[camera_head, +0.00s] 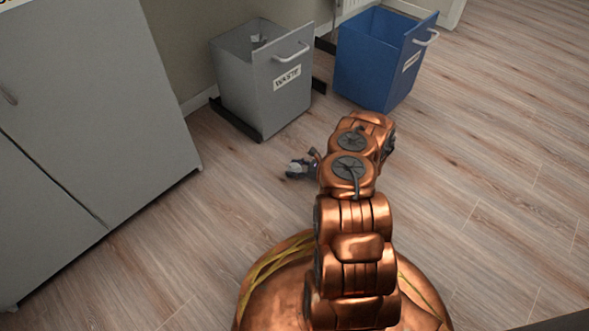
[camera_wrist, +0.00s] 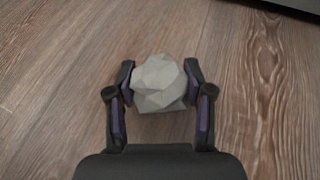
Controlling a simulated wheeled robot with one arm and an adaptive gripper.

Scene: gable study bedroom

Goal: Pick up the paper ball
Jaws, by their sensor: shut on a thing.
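A crumpled, pale grey paper ball (camera_wrist: 158,82) sits between the fingers of my gripper (camera_wrist: 160,84) in the wrist view. The fingers are shut on it from both sides. Wooden floor shows behind the ball; I cannot tell whether the ball touches it. In the head view my gripper (camera_head: 297,169) is small, low over the floor to the left of my arm and in front of the grey bin.
A grey bin (camera_head: 282,92) labelled WASTE holds something dark. A blue bin (camera_head: 372,68) stands to its right. A grey cabinet (camera_head: 95,110) fills the left side. The wooden floor (camera_head: 480,130) to the right is clear.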

